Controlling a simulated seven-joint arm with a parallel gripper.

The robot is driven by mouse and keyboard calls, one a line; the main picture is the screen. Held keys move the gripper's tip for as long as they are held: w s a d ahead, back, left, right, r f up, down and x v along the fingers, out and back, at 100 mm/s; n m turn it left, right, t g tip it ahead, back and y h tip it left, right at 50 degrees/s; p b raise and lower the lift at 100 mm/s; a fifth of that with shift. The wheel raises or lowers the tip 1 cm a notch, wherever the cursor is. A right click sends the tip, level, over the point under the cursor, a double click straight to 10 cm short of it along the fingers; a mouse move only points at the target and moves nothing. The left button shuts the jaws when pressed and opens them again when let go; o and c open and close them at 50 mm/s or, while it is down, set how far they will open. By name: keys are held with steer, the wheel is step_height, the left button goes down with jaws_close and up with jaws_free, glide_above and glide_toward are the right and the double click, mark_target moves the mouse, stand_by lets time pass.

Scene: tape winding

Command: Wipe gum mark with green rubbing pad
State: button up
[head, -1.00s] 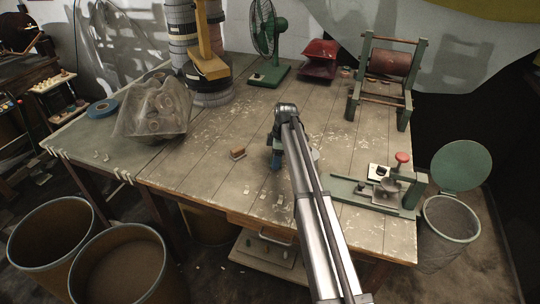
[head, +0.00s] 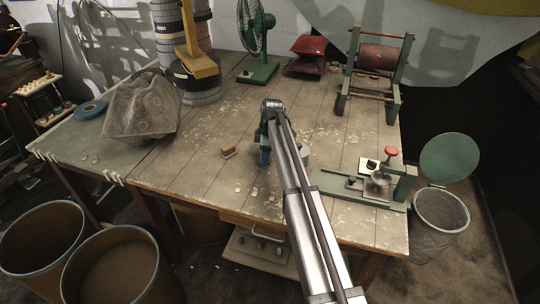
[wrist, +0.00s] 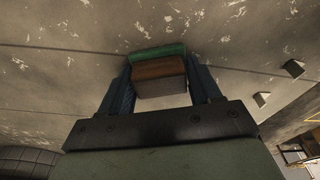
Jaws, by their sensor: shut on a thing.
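My gripper (wrist: 160,82) has blue fingers shut on a rubbing pad, a brown block with a green face (wrist: 158,52). The green face is at the far end, toward the tabletop; I cannot tell if it touches. In the head view my gripper (head: 264,157) is low over the middle of the wooden table (head: 200,180), and my arm hides the held pad. A second small brown block (head: 228,151) lies on the table just left of my gripper. Pale flecks cover the tabletop; I cannot tell which one is the gum mark.
Small pale pieces (head: 255,191) lie near the table's front edge. A green clamp-like device with a red knob (head: 390,151) stands at the right. A crumpled clear bag (head: 143,108) is at the left and a green fan (head: 256,40) at the back. Bins stand below.

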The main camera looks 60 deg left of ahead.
steer(key=shift+s+a, duration=0.9)
steer(key=shift+a, duration=0.05)
step_height(320, 180, up, 8)
steer(key=shift+r, duration=0.15)
steer(key=shift+d, duration=0.1)
